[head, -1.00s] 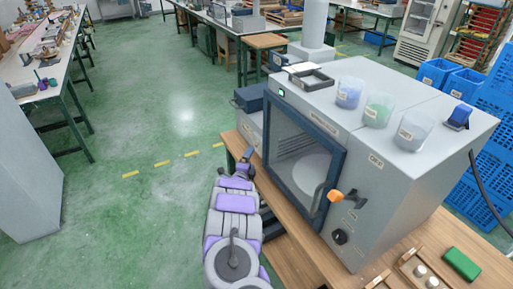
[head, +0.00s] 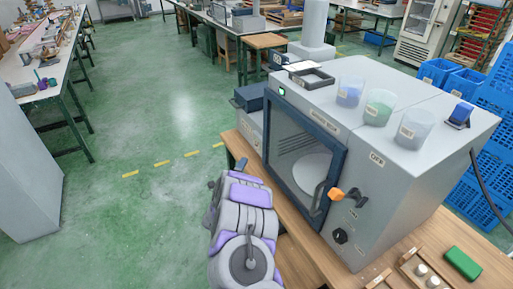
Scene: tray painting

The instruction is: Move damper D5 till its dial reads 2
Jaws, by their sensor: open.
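The grey oven (head: 385,200) stands on a wooden bench, with its glazed door (head: 302,157) facing left. On its right-hand face are an orange-tipped lever (head: 336,194), a dark handle (head: 358,199) beside it and a black knob (head: 340,236) below. I cannot read any D5 label or dial number at this size. My grey and purple arm rises from the bottom edge, left of the oven and apart from these controls. I cannot make out its jaws; they seem hidden beyond the arm links.
On the oven top stand several cups (head: 380,107), a dark frame (head: 311,79) and a small blue item (head: 460,116). A green block (head: 463,263) and a wooden tray (head: 408,274) lie on the bench (head: 430,245). Blue crates (head: 480,165) stand behind. Green floor at left is open.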

